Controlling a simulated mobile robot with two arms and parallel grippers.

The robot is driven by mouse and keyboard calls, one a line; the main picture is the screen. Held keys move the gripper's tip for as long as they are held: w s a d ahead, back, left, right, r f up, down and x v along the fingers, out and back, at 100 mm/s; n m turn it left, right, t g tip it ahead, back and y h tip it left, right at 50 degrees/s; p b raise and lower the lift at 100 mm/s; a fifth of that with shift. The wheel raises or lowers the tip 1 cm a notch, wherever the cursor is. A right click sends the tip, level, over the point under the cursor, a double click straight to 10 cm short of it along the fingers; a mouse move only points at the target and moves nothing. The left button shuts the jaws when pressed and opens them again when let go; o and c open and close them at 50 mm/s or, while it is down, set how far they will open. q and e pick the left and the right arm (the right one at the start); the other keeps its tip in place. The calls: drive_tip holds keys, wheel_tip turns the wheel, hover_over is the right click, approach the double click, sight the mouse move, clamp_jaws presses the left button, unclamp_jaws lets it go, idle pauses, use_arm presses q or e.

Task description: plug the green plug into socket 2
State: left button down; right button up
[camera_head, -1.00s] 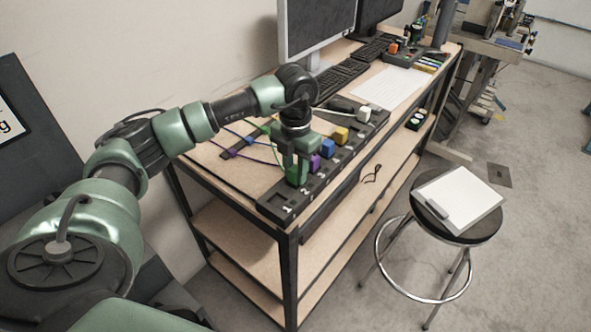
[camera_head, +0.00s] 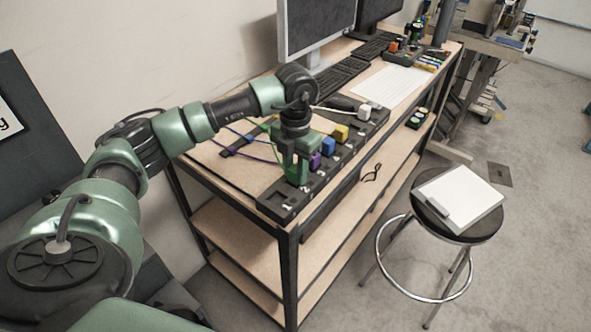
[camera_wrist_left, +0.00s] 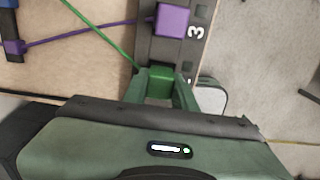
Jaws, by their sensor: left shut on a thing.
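My left gripper (camera_head: 297,176) points down over the near end of the dark socket strip (camera_head: 275,206) on the workbench. It is shut on the green plug (camera_wrist_left: 160,80), which shows between the fingers in the wrist view with its green cord (camera_wrist_left: 100,32) running up left. In the head view the fingers largely cover the plug. It is at the strip beside the mark 2, between the mark 1 and the purple plug (camera_head: 315,160). I cannot tell whether it is fully seated. My right gripper is not in view.
The purple plug also shows in the wrist view (camera_wrist_left: 172,22), beside mark 3. Blue (camera_head: 328,146), yellow (camera_head: 341,132) and white (camera_head: 364,113) plugs stand farther along the strip. Cords cross the bench on the left. A stool (camera_head: 455,222) stands right.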

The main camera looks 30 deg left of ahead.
use_arm(q)
drive_tip(key=shift+f, duration=0.1)
idle(0.3)
drive_tip(key=c, duration=1.1)
unclamp_jaws()
drive_tip(key=shift+o, duration=0.2)
drive_tip(key=o, duration=0.4)
drive_tip(key=shift+r+p, duration=2.2)
drive_tip(key=shift+r, duration=1.35)
